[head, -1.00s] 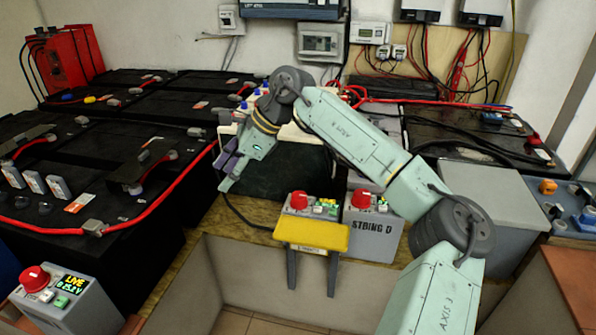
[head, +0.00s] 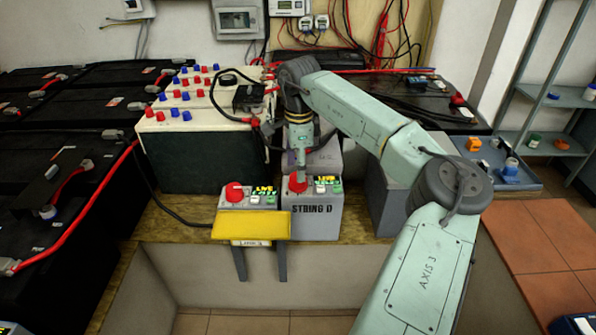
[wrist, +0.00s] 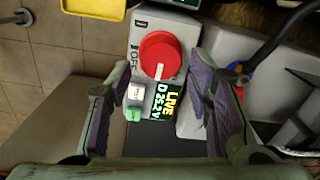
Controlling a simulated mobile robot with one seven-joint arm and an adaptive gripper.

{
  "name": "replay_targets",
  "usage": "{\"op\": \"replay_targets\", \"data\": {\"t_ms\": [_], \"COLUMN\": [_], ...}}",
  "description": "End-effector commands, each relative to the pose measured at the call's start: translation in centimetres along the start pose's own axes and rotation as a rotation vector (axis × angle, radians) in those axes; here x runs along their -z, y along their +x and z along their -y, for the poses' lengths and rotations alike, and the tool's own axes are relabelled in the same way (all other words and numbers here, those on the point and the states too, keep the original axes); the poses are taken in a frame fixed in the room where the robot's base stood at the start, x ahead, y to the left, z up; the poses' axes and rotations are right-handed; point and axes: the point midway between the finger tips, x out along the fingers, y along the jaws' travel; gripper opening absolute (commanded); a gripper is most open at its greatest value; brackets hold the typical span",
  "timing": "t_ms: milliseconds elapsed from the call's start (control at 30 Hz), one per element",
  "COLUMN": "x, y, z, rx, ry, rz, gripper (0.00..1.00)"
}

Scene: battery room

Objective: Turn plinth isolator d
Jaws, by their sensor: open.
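Isolator D is a grey box (head: 314,222) marked STRING D, standing on the wooden ledge. Its red round knob (head: 295,184) faces up, and in the wrist view the knob (wrist: 160,55) has a white pointer mark on the side towards the display. The lit display (wrist: 164,100) reads LIVE, D, 25.2V, and an OFF label (wrist: 133,58) is beside the knob. My gripper (head: 301,172) is right over the box at the knob. In the wrist view its open purple-padded fingers (wrist: 158,72) are on either side of the knob, apart from it.
A similar box with a red knob (head: 235,192) stands just left, with a yellow plate (head: 250,225) in front. A white-topped battery (head: 200,125) with red and blue caps is behind left, with a black cable. A grey case (head: 385,190) is close on the right.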

Motion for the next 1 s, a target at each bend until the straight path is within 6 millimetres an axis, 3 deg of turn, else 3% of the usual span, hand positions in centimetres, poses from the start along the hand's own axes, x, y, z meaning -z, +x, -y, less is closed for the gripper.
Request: {"op": "replay_targets", "data": {"t_ms": [233,567,1000], "x": [0.0,-0.1,-0.1], "y": [2.5,2.9,2.8], "z": [0.0,0.0,0.0], "rx": [0.0,0.001,0.0], "ry": [0.0,0.0,0.0], "rz": [0.002,0.002,0.002], "gripper": [0.47,0.46,0.17]}}
